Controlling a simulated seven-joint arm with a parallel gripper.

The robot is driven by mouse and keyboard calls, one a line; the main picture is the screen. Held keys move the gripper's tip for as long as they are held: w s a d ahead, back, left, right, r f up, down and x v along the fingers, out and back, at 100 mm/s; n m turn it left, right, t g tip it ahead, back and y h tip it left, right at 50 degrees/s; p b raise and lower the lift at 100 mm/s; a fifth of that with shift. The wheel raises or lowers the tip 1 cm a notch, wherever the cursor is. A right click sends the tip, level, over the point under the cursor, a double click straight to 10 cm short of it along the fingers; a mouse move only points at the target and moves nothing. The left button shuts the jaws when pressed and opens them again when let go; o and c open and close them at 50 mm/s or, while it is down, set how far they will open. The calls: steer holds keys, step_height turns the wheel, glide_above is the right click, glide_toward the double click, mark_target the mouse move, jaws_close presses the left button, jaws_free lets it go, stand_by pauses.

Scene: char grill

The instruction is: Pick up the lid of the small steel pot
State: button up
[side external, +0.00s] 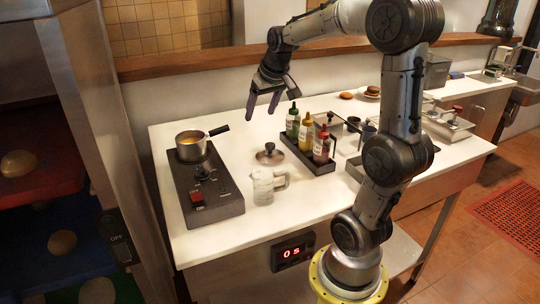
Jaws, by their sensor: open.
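The small steel pot (191,149) stands without a cover on the black hot plate at the left, with yellow contents and a black handle pointing right. A round steel lid (270,155) with a dark knob lies on the white counter, right of the hot plate and left of the bottle rack. My gripper (262,117) is open and empty, pointing down. It hangs in the air above the counter, higher than the lid and apart from it. Nothing covers the lid in this view.
A clear jug (264,187) stands just in front of the lid. A dark rack (318,167) of sauce bottles stands close on its right. The hot plate (207,196) has a red switch. Steel bins (449,124) stand farther right. The counter behind the lid is clear.

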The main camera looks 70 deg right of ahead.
steer(key=m+g, duration=0.1)
steer(key=m, duration=0.1)
glide_toward(270, 144)
steer(key=x, duration=1)
steer(key=shift+f, duration=0.2)
steer(key=shift+d, duration=0.1)
jaws_close()
